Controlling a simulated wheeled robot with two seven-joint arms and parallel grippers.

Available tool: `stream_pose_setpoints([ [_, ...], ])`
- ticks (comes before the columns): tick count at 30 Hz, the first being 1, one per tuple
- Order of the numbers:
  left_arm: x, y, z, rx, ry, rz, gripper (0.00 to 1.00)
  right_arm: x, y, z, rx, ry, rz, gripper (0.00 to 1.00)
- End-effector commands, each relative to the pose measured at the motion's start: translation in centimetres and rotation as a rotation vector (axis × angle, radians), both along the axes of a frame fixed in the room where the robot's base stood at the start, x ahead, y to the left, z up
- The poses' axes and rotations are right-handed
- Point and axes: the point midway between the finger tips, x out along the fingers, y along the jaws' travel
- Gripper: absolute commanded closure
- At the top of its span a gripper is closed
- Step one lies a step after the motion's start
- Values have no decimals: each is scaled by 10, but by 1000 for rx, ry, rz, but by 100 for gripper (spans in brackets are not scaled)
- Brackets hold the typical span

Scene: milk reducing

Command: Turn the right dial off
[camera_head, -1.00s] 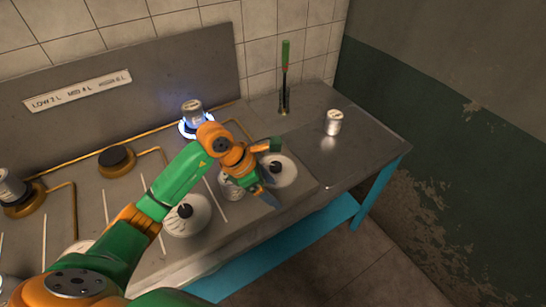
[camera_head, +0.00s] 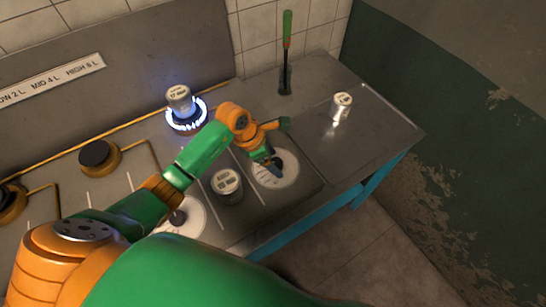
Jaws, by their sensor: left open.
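The right dial (camera_head: 287,178) is a white round plate at the stove's front right. My left gripper (camera_head: 276,160) is open over it and hides its dark knob, so I cannot tell whether the fingers are around the knob or above it. The right burner (camera_head: 186,125) is lit with a ring of blue-white flame, and a metal can (camera_head: 179,100) stands upright on it. My right gripper is not in view.
Another can (camera_head: 227,186) stands just left of the right dial. A second dial (camera_head: 189,216) is partly hidden by my arm. A can (camera_head: 342,107) and a green-handled tool (camera_head: 286,60) stand on the right tabletop. An unlit burner (camera_head: 97,156) is at left.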

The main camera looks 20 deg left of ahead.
Motion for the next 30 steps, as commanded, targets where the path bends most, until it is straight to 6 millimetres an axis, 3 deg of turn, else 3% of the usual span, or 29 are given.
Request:
stream_pose_setpoints([
  [4,0,0,0,0,0,0,22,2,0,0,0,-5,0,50],
  [12,0,0,0,-1,1,0,95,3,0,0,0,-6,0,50],
  [13,0,0,0,-1,1,1,100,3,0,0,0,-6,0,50],
  [23,1,1,-3,1,0,-55,100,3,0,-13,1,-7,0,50],
  [30,2,2,-8,2,-1,-221,100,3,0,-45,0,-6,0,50],
])
